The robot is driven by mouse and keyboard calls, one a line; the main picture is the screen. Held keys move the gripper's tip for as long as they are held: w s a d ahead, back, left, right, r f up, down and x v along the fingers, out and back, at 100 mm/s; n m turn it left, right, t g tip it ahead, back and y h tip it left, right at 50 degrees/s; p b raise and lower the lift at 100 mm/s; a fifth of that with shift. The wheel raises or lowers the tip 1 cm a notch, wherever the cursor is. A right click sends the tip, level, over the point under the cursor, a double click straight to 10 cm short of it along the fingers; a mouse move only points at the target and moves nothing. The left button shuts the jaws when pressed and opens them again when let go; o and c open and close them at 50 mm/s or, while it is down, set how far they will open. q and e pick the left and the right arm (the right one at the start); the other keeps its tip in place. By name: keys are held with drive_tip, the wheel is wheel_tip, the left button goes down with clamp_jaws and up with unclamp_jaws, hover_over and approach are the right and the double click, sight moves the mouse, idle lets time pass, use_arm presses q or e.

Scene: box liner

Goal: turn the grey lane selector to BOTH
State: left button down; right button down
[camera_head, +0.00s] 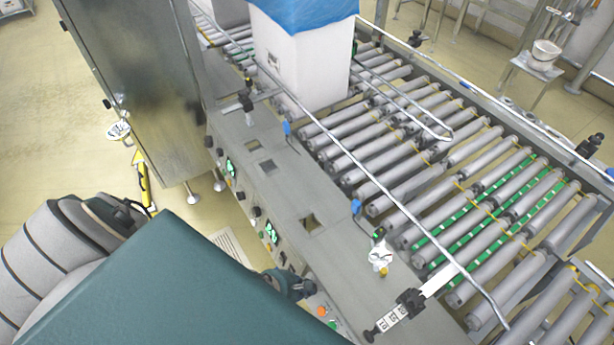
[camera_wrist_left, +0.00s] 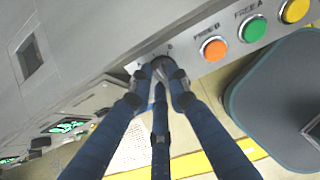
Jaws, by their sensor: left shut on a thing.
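My left gripper (camera_head: 292,285) is at the front face of the conveyor's control panel. In the left wrist view its dark blue fingers (camera_wrist_left: 164,76) come together around the small grey lane selector (camera_wrist_left: 163,66). The fingertips are shut on the selector and cover most of it, so which position it points to cannot be read. In the head view the selector is hidden behind the gripper and my teal body. My right gripper is not in view.
An orange button (camera_wrist_left: 214,49), a green button (camera_wrist_left: 252,28) and a yellow button (camera_wrist_left: 296,10) sit right of the selector. Green-lit displays (camera_wrist_left: 68,126) are to its left. A roller conveyor (camera_head: 420,180) carries a white box with a blue liner (camera_head: 300,60). A metal cabinet (camera_head: 150,80) stands at left.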

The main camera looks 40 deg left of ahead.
use_arm(q)
drive_tip(key=shift+s+d+f, duration=0.25)
drive_tip(key=shift+s+d, duration=0.2)
drive_tip(key=shift+s, duration=0.2)
drive_tip(key=c, duration=1.7)
unclamp_jaws()
drive_tip(key=shift+c, duration=0.2)
drive_tip(key=shift+o, duration=0.4)
drive_tip(key=shift+w, duration=0.1)
drive_tip(key=shift+w+r, duration=0.1)
drive_tip(key=shift+w, duration=0.05)
drive_tip(key=shift+a+r, duration=0.1)
drive_tip(key=v, duration=1.2)
drive_tip(key=shift+w, duration=0.1)
